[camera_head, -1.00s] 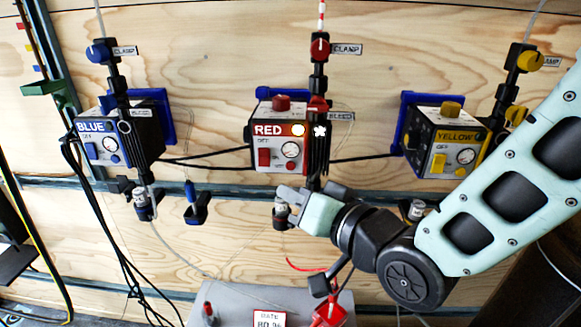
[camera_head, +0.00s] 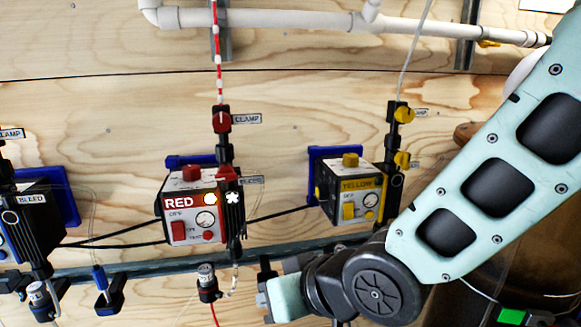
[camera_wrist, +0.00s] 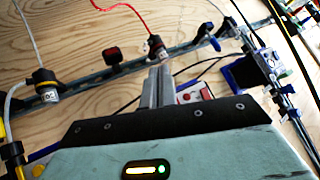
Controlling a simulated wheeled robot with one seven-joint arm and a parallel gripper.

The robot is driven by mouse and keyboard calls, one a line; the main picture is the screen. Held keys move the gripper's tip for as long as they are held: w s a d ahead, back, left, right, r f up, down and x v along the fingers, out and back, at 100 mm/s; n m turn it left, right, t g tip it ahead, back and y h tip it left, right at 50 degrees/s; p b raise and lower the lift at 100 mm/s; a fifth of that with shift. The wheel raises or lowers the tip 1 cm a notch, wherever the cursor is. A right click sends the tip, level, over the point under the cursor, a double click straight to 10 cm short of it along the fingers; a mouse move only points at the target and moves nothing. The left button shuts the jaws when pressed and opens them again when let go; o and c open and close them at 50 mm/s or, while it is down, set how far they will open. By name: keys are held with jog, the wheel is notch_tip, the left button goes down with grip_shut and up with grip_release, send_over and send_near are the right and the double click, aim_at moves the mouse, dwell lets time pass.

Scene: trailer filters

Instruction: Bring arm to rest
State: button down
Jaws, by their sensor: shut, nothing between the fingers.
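My gripper (camera_head: 265,282) is low in the head view, below and right of the RED unit (camera_head: 194,203), with my arm reaching in from the right. In the wrist view its fingers (camera_wrist: 157,87) are together with nothing between them. The RED box, partly hidden behind my gripper body, shows just right of the fingers in the wrist view (camera_wrist: 194,92). The fingers look apart from the RED box in the head view.
The YELLOW unit (camera_head: 354,192) stands on the wooden wall above my wrist. A blue unit (camera_head: 28,218) is at the left edge. A metal rail (camera_head: 150,267) runs below the units, with small fittings (camera_head: 207,282) on it. White pipes (camera_head: 270,20) cross the top.

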jog(key=s+d+g+h, duration=0.3)
jog(key=s+d, duration=0.3)
jog(key=d, duration=0.2)
jog(key=s+d+r+n+g+h+p, duration=0.1)
jog(key=s+d+g+h, duration=0.1)
jog(key=s+d+h, duration=0.2)
jog(key=s+d, duration=0.3)
jog(key=d, duration=0.2)
jog(key=shift+d+n+g, duration=0.2)
jog(key=shift+n+g, duration=0.1)
jog(key=shift+g, duration=0.1)
dwell(5.9)
